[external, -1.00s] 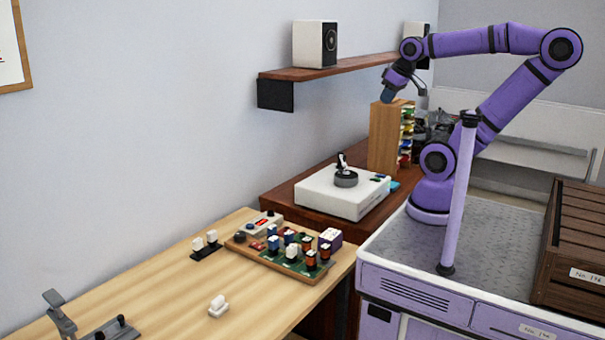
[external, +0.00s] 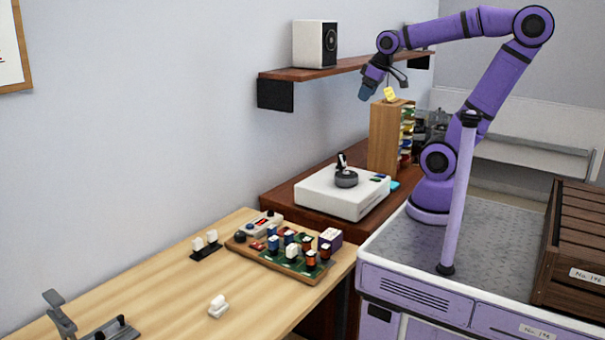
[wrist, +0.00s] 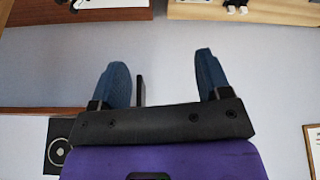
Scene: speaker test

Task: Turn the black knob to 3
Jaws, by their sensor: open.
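A white box (external: 335,194) on the dark wooden bench carries a dark grey round part (external: 346,179) with a black upright piece on it. A smaller black round knob (external: 240,237) shows at the left end of the board on the light table. I cannot tell which is the knob meant, and no digits are legible. My gripper (external: 366,94) is in the air above and behind the white box, below the shelf's right part, apart from both. In the wrist view, its two blue fingers (wrist: 163,72) are spread with nothing between them.
A wooden shelf (external: 330,69) with a white speaker (external: 315,44) is on the wall. A wooden rack (external: 383,138) stands behind the white box. A board (external: 310,279) with several coloured parts and a white switch (external: 218,306) are on the light table (external: 130,289).

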